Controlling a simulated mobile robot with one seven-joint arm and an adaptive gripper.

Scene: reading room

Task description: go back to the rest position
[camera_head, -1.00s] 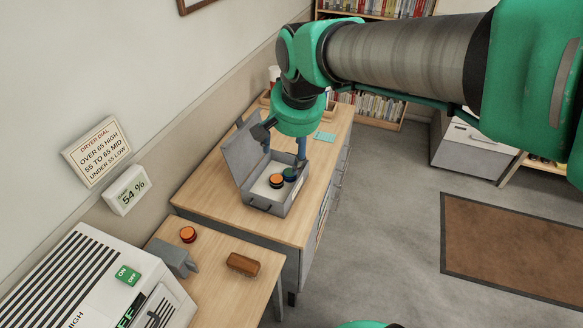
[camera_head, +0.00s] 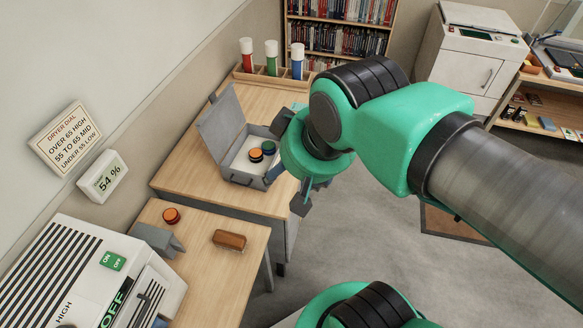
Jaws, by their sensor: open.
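The case's right side is partly covered by my gripper.
A lower table (camera_head: 222,275) holds an orange disc (camera_head: 171,215), a grey block (camera_head: 157,240) and a brown brush (camera_head: 229,240). A dryer (camera_head: 82,262) stands at left. A rack of coloured tubes (camera_head: 262,82) is behind the case. Open floor (camera_head: 345,225) lies right.

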